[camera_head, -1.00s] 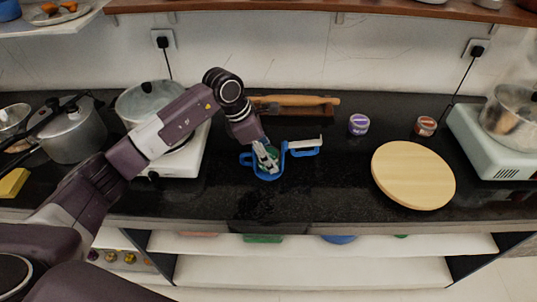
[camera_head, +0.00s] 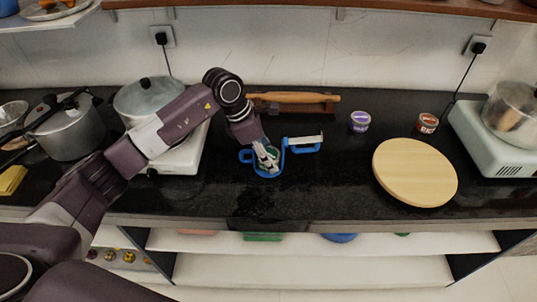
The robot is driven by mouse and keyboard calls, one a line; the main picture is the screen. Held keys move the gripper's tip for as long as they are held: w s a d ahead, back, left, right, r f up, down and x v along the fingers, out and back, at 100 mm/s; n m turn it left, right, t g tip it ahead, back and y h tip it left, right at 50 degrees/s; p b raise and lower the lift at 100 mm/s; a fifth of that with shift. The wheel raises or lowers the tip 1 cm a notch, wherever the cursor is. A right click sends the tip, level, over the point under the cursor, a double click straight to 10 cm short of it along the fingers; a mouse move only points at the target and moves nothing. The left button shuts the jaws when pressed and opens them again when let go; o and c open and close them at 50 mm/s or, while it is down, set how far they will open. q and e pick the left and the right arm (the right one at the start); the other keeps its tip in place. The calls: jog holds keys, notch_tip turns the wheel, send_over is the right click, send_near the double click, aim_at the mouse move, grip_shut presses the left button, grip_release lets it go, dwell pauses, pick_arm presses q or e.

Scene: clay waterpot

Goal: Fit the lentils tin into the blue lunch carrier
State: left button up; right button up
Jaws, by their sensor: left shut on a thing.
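The blue lunch carrier (camera_head: 281,163) stands on the dark counter in the middle of the head view. A blue-handled part with a pale top (camera_head: 304,144) sticks out at its right side. My left gripper (camera_head: 268,163) reaches down into the carrier's opening and is shut on a small green tin, seemingly the lentils tin (camera_head: 262,166). The tin is mostly hidden by the fingers and the carrier's rim, so I cannot tell whether it touches the bottom. My right gripper is not in view.
A purple tin (camera_head: 359,122) and a red-brown tin (camera_head: 427,123) stand to the right. A round wooden board (camera_head: 415,172) lies in front of them. A rolling pin (camera_head: 295,98) lies behind the carrier. Pots and a white stove (camera_head: 183,158) are at the left. The counter before the carrier is clear.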

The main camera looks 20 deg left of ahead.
pick_arm(q)
jog(key=o, duration=1.8)
jog(key=shift+r, duration=0.15)
notch_tip(320, 180, up, 15)
jog(key=p, duration=0.8)
dwell(0.4)
dwell(0.4)
